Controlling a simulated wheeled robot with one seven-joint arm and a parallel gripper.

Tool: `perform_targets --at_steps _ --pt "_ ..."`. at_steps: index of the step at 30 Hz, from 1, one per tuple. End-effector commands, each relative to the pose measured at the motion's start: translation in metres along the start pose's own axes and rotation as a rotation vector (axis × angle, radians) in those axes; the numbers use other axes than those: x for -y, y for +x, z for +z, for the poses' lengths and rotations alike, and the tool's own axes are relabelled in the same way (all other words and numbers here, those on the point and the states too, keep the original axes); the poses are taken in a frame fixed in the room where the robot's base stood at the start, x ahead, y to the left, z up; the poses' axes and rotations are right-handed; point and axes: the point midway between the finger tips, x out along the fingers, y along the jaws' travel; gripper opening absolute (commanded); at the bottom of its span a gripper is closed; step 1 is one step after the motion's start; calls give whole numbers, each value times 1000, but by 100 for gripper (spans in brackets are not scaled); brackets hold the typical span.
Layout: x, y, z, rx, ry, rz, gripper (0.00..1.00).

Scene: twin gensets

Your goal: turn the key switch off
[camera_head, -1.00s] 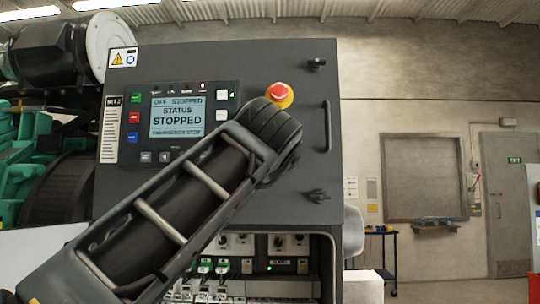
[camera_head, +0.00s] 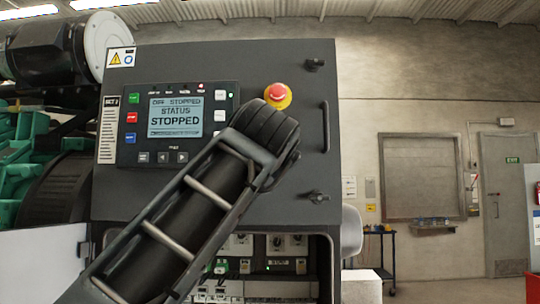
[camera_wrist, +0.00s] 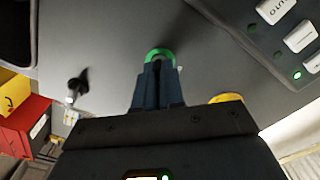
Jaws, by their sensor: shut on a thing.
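In the wrist view my gripper (camera_wrist: 158,88) is shut at the dark panel face. A green ring (camera_wrist: 160,53), which appears to belong to the key switch, shows just past the fingertips. The fingers hide whatever is between them, so the key's angle cannot be told. In the head view my arm covers the gripper and the switch. The control panel display (camera_head: 175,117) reads OFF STOPPED and STATUS STOPPED.
The red emergency stop button (camera_head: 277,94) on its yellow base is close to my arm. Its yellow edge (camera_wrist: 228,98) shows beside the gripper. A door handle (camera_head: 326,127) and latches (camera_head: 317,197) stick out at the right. The open compartment below holds switchgear (camera_head: 288,265).

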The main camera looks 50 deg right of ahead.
Motion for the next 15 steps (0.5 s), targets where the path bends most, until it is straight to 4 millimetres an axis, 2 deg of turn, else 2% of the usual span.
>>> perform_targets --at_steps 15 --pt "-1 1 -2 -1 -484 5 0"
